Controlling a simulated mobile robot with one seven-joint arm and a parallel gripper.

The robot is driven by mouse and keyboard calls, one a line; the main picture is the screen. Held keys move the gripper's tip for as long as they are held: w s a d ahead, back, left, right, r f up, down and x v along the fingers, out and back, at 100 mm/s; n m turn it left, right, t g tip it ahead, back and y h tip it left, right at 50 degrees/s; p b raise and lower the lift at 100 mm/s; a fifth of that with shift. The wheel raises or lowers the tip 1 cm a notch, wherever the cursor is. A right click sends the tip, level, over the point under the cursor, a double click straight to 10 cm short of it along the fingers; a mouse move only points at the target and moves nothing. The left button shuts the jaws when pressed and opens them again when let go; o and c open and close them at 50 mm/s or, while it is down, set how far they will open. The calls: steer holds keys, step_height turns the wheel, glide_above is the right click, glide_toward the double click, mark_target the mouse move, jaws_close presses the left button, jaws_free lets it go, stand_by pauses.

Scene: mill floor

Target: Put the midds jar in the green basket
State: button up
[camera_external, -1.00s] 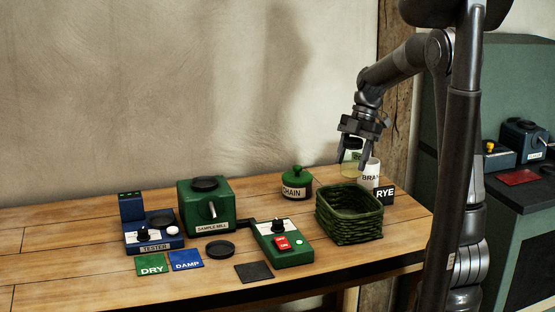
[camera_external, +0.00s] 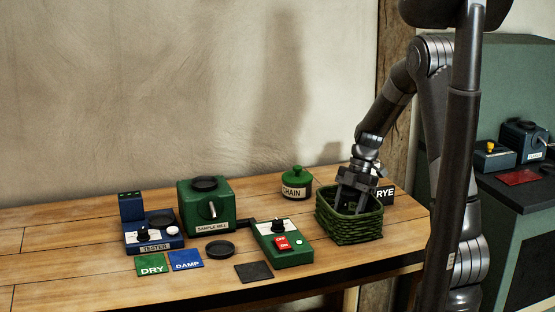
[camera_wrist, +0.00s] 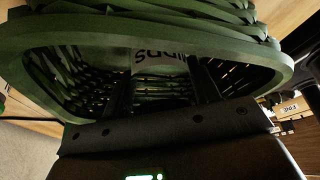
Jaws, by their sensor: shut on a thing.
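The green basket (camera_external: 350,230) stands near the right end of the wooden table. Its woven wall and rim also show in the wrist view (camera_wrist: 280,72). My gripper (camera_external: 354,207) points down with its fingers inside the basket. In the wrist view, the fingers (camera_wrist: 163,75) are either side of the midds jar (camera_wrist: 165,57), shut on it. The jar's pale label reads upside down there, partly cut off by the rim. In the external view the jar is hidden by the basket wall and my gripper. I cannot tell whether it touches the basket floor.
A green control box (camera_external: 284,243), the sample mill (camera_external: 206,208) and the blue tester (camera_external: 150,232) stand to the left. The front right tabletop is clear.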

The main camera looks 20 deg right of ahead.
steer(key=shift+f, duration=0.2)
steer(key=o, duration=1.2)
steer(key=v, duration=1.2)
steer(key=s+r+m+t+h, duration=0.1)
steer(key=s+r+m+t, duration=0.1)
steer(key=s+m, duration=0.5)
steer(key=s+r+m+t+h, duration=0.1)
steer(key=s+r+m+t, duration=0.2)
steer(key=s+m, duration=0.5)
steer(key=s+a+r+m+t+h, duration=0.1)
steer(key=s+r+m+t+h, duration=0.1)
steer(key=s+r+m, duration=0.3)
steer(key=shift+s+m+t, duration=0.3)
steer(key=shift+s+m, duration=1.2)
steer(key=shift+m, duration=0.2)
